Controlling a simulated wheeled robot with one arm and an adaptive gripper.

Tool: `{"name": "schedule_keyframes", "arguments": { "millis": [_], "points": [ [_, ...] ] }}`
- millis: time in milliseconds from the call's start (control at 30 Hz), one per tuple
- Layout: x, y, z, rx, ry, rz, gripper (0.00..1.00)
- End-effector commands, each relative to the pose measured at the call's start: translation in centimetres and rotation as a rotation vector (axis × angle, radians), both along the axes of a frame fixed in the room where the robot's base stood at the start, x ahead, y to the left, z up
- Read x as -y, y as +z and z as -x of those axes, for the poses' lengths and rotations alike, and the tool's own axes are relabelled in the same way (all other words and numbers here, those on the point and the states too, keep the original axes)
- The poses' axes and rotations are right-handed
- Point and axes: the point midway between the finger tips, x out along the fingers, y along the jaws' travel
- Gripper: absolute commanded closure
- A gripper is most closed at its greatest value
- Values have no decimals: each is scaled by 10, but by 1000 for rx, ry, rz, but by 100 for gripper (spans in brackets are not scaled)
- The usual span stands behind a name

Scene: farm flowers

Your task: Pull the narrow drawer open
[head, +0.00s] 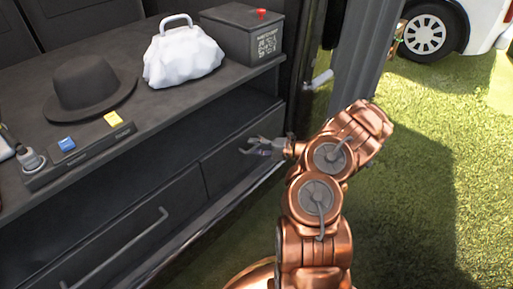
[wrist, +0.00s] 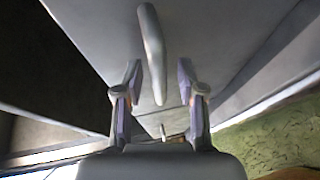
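The narrow drawer (head: 232,158) is the right, shorter front in the dark cabinet's lower row. It looks shut in the head view. Its handle is hidden behind my gripper there. My gripper (head: 252,147) is in front of this drawer. In the wrist view, a pale upright-looking bar handle (wrist: 151,45) runs down between the two fingers of my gripper (wrist: 159,76). The fingers are spread, with a gap on each side of the bar, and hold nothing.
The wide drawer (head: 130,232) with a long bar handle is to the left. An open shelf is above. The cabinet top (head: 130,95) holds a dark hat (head: 90,88), a white bag (head: 183,57) and a dark box (head: 243,35). Grass (head: 440,180) is open at right.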

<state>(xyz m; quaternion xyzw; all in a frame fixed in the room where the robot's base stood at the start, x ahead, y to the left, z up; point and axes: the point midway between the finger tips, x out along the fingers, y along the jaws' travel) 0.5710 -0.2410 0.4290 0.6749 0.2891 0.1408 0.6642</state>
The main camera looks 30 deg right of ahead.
Motion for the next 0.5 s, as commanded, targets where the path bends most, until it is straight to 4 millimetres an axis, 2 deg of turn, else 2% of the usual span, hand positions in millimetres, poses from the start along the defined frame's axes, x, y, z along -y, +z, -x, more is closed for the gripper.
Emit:
{"name": "schedule_keyframes", "arguments": {
  "millis": [200, 500],
  "points": [
    [0, 0, 0, 0, 0, 0, 62],
    [0, 0, 0, 1, -1, 1, 93]
  ]
}}
